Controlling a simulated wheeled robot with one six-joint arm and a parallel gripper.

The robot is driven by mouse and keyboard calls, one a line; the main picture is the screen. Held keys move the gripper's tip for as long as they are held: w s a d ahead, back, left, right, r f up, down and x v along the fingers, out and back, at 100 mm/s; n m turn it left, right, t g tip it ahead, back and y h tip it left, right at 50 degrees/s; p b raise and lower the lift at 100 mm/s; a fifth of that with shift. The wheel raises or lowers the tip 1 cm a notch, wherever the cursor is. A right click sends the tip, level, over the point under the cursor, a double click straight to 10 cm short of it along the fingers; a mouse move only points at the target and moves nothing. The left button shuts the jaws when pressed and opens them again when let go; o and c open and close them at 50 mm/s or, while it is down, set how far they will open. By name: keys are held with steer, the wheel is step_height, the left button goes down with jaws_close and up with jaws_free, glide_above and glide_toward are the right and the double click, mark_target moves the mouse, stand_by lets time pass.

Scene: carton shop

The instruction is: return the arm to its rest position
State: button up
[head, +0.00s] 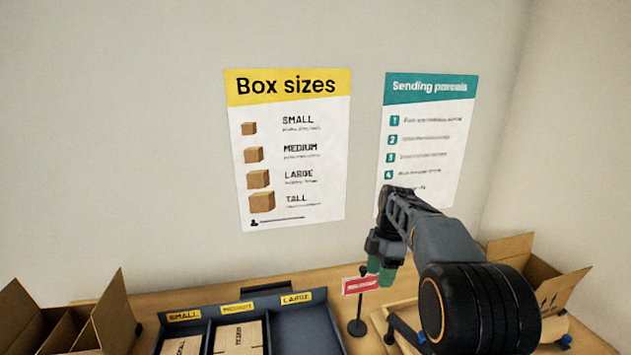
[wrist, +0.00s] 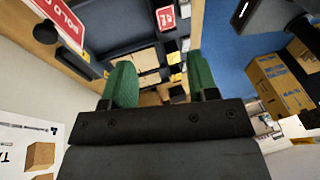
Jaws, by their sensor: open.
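My arm reaches up from the lower right in the head view, bent over the table in front of the wall posters. My gripper (head: 381,270) hangs from it with its green fingertips pointing down, just above and beside a small red sign (head: 360,285) on a black stand. In the wrist view my gripper (wrist: 157,82) shows two green fingers apart with nothing between them. Part of the red sign (wrist: 62,22) shows at the upper left of the wrist view.
A dark tray (head: 310,330) with compartments labelled SMALL, MEDIUM and LARGE stands on the table (head: 340,275); flat cartons lie in the first two. Open cartons stand at the left (head: 113,315) and right (head: 535,275). More boxes (wrist: 280,85) show in the wrist view.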

steer(key=s+f+m+t+h, duration=0.1)
steer(key=s+m+t, duration=0.6)
steer(key=s+m, duration=1.3)
steer(key=shift+s+a+f+h, duration=0.4)
steer(key=shift+s+h, duration=0.1)
steer(key=shift+s, duration=0.2)
